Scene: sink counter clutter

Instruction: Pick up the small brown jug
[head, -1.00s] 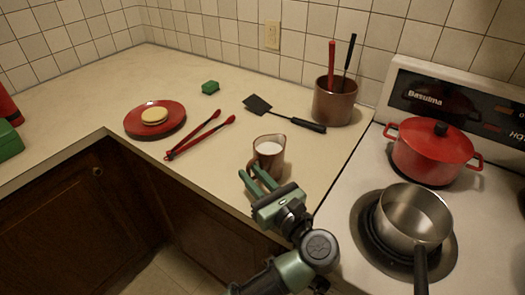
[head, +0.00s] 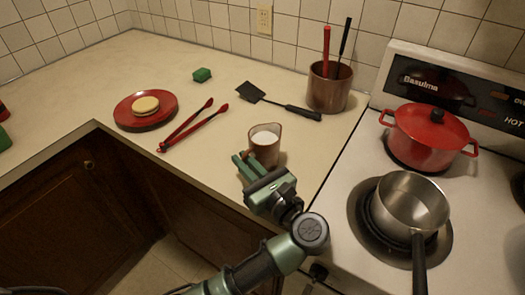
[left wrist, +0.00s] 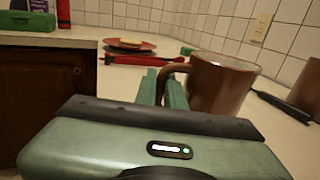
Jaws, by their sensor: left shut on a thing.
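The small brown jug (head: 266,150) stands upright near the counter's front edge, with something white inside it. In the left wrist view the jug (left wrist: 222,85) shows its brown side, with its handle reaching left to my fingers. My left gripper (head: 244,162) is at the jug's near left side. In the left wrist view the left gripper (left wrist: 168,84) is shut on the jug's handle, one green finger on each side of it. The jug appears to rest on the counter. My right gripper is not in view.
Red tongs (head: 190,128) and a red plate (head: 128,118) with a round sandwich-like item lie left. The stove with a red pot (head: 428,140) and steel saucepan (head: 412,205) is right.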

